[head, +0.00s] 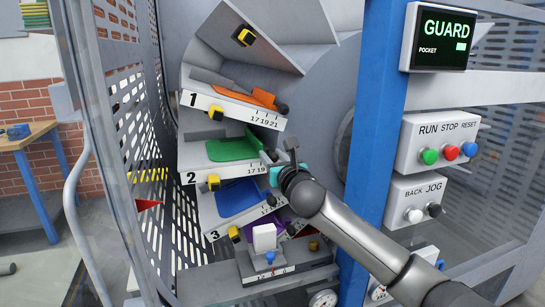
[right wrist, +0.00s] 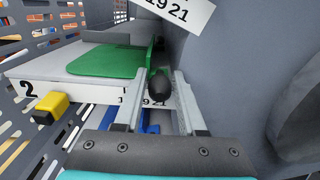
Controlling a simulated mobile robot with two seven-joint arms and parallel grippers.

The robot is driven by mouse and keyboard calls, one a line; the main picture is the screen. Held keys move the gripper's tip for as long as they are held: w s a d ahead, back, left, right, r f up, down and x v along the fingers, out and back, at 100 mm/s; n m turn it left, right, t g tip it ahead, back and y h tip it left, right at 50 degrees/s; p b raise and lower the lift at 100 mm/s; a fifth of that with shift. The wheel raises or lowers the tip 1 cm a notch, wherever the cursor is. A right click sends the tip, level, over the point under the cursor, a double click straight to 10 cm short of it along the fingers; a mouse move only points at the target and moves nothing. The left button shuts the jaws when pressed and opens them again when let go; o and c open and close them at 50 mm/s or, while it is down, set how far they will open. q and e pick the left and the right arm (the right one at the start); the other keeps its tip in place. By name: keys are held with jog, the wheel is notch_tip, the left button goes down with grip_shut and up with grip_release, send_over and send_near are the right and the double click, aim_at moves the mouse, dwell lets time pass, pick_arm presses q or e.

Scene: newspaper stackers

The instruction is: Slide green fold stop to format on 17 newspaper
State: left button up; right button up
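The green fold stop (head: 235,148) lies on the pocket marked 2 (head: 188,160), second from the top. In the right wrist view the green fold stop (right wrist: 108,60) is a flat plate with a raised right edge. Its dark knob (right wrist: 160,86) stands in front of the number label (right wrist: 131,96), where 19 and 21 show and the 17 is mostly hidden. My right gripper (right wrist: 161,88) is at the knob, one finger on each side, and looks open, with a narrow gap at the right finger. In the head view my right gripper (head: 277,160) covers part of the scale. My left gripper is out of view.
Pocket 1 above has an orange stop (head: 262,97); a blue stop (head: 237,197) and a purple one (head: 290,228) lie below. Yellow-black blocks (head: 213,182) sit at the left edges. A perforated guard (head: 130,110) stands left, and a blue post (head: 378,110) right.

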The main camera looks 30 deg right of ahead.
grip_shut()
dwell(1.2)
